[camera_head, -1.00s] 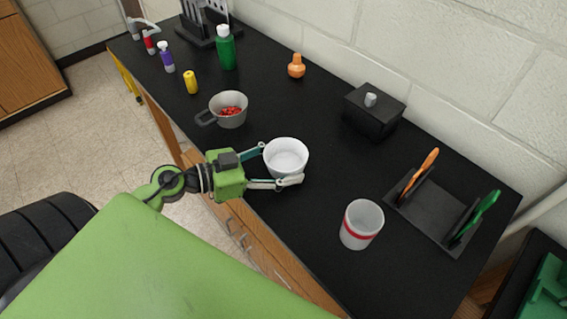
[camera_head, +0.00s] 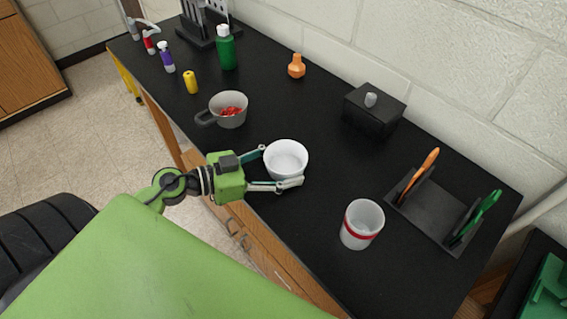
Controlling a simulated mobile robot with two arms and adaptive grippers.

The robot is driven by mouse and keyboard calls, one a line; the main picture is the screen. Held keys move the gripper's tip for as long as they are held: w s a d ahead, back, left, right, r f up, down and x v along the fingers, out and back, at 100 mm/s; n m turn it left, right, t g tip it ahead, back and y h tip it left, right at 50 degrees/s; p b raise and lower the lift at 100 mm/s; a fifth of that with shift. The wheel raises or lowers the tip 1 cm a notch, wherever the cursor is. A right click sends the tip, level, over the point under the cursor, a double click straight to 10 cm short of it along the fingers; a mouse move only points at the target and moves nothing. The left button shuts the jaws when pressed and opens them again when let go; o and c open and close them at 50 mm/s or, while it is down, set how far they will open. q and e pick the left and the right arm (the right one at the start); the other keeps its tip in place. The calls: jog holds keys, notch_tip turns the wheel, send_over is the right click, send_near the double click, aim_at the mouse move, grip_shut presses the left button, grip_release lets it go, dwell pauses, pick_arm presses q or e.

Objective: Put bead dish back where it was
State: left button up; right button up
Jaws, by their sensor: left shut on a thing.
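A round white dish (camera_head: 287,151) is on or just above the black counter near its front edge; I cannot tell if it touches. It looks empty inside. My left gripper (camera_head: 283,165) is shut on it, one finger at its left side and the other along its near side. A grey cup with a dark handle (camera_head: 231,119) stands behind and to the left of it, holding red beads (camera_head: 231,111). My right gripper is not in view.
A white cup with a red band (camera_head: 361,230) stands to the right. Several bottles, including a green one (camera_head: 226,50), stand far left. The counter's middle is clear.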

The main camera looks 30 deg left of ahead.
pick_arm(q)
jog(key=shift+f, duration=0.3)
